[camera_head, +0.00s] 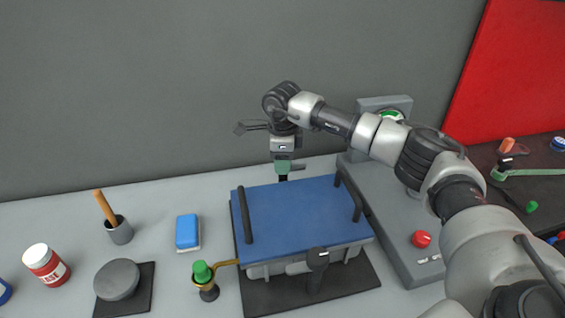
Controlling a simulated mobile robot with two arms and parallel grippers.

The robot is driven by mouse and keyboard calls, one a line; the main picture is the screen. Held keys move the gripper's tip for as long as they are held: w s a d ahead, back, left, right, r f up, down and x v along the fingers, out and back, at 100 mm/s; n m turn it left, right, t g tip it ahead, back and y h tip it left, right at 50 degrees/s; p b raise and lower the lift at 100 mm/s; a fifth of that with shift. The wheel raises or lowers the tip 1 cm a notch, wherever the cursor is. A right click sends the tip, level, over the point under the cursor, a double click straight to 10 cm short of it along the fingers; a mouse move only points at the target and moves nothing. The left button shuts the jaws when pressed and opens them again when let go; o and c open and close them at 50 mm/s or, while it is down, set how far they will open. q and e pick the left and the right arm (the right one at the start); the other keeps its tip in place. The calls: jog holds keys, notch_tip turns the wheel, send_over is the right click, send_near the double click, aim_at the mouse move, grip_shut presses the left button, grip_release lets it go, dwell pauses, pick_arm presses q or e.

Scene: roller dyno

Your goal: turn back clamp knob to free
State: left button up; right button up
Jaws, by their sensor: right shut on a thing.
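A blue-topped roller unit (295,212) sits on a dark mat, with a black bar along its left and right sides. A dark clamp knob (317,260) stands upright at its front edge. My right gripper (283,175) points down at the middle of the unit's back edge, shut on the back clamp knob there. The gripper largely hides that knob, so its turn angle cannot be told. My left gripper is not in view.
A grey machine housing (385,225) with a red button (421,239) stands at right, partly behind my arm. A green-topped brass fitting (203,275) is at front left. A blue sponge (188,232), pen cup (119,231), round grey weight (117,279) and red jar (46,265) stand left.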

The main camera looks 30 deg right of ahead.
jog(key=shift+r+n, duration=0.15)
jog(key=shift+n, duration=0.15)
jog(key=o, duration=0.9)
notch_tip(320, 180, up, 11)
jog(key=shift+f+b, duration=0.15)
jog(key=shift+b, duration=0.7)
